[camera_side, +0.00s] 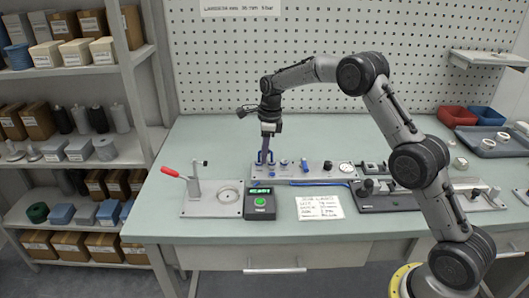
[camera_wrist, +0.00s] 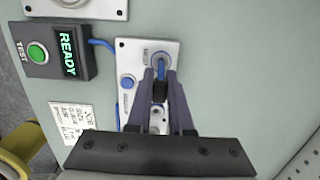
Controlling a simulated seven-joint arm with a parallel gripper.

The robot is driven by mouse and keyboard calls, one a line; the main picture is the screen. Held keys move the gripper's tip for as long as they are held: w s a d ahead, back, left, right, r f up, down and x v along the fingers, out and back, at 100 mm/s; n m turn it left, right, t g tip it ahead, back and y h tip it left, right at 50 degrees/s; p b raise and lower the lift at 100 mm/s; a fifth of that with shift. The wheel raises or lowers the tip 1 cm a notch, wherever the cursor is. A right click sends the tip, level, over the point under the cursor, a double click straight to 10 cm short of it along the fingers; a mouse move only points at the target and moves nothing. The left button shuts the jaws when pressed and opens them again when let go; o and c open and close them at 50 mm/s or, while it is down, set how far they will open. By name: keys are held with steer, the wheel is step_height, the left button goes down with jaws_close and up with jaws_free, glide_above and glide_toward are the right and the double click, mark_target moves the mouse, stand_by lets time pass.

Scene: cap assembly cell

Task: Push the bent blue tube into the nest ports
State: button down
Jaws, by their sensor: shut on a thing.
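My gripper (camera_side: 266,150) points down over the left end of a light grey fixture plate (camera_side: 322,172). In the wrist view its two fingers (camera_wrist: 159,78) are shut on the bent blue tube (camera_wrist: 161,64). The tube's curved blue part shows just beyond the fingertips, at the labelled nest end of the plate (camera_wrist: 134,56). In the side view the blue tube (camera_side: 265,157) is small and low at the plate. The fingers hide the ports and the tube's ends, so I cannot tell how far it sits in them.
A tester box (camera_side: 260,203) with a green button and a READY display stands in front of the plate. A red-handled toggle clamp fixture (camera_side: 213,197) is to the left. A dark fixture (camera_side: 388,195) and a paper card (camera_side: 319,207) lie to the right.

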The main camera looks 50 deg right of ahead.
steer(key=shift+f, duration=0.1)
steer(key=c, duration=0.7)
jaws_free()
steer(key=shift+c, duration=0.2)
